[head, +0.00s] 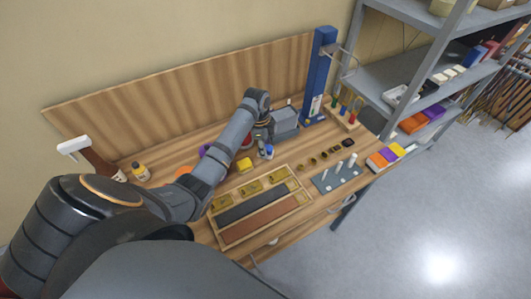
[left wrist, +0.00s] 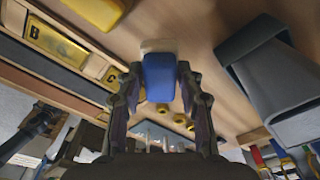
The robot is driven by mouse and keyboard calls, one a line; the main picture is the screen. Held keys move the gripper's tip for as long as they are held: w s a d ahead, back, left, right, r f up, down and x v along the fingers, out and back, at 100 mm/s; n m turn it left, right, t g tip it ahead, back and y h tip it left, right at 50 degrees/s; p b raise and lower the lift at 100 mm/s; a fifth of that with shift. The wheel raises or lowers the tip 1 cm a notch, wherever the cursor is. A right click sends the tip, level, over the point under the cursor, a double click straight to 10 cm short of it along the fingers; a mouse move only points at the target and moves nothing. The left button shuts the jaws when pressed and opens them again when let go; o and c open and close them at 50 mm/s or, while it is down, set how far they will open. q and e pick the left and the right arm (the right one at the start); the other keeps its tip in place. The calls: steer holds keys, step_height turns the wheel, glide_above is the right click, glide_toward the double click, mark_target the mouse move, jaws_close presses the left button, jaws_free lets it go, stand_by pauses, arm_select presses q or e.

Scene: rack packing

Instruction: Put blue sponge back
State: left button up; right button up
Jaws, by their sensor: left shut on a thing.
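My left gripper (head: 265,145) is over the workbench, just left of and in front of the grey open bin (head: 285,122). In the left wrist view my left gripper (left wrist: 158,105) is shut on the blue sponge (left wrist: 159,75), which has a pale cream layer at its far end. In the head view only a small blue part of the sponge (head: 269,151) shows below the fingers. I cannot tell whether the sponge touches the bench. The grey bin (left wrist: 270,75) stands to the right in the wrist view. My right gripper is not in view.
A wooden tray (head: 222,243) with yellow bins and long strips lies in front. A yellow block (head: 245,165) sits behind it. A grey peg plate (head: 337,176) is to the right. Orange, purple and yellow blocks line the right edge. A blue post (head: 319,75) and grey shelves (head: 385,75) stand behind.

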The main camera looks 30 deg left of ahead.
arm_select(q)
steer(key=shift+w+a+f, duration=0.1)
steer(key=shift+w+f, duration=0.1)
steer(key=shift+f, duration=0.1)
step_height(320, 180, down, 2)
steer(key=shift+f+p, duration=0.25)
steer(key=shift+p, duration=0.65)
steer(key=shift+f, duration=0.2)
steer(key=shift+f, duration=0.1)
steer(key=o, duration=1)
steer(key=r+b, duration=0.1)
steer(key=r, duration=0.3)
steer(key=a+r+b, duration=0.1)
steer(key=r, duration=0.3)
steer(key=r+b, duration=0.1)
steer(key=r, duration=0.3)
steer(key=shift+s+a+r, duration=0.1)
steer(key=shift+s+a, duration=0.05)
steer(key=shift+s, duration=0.05)
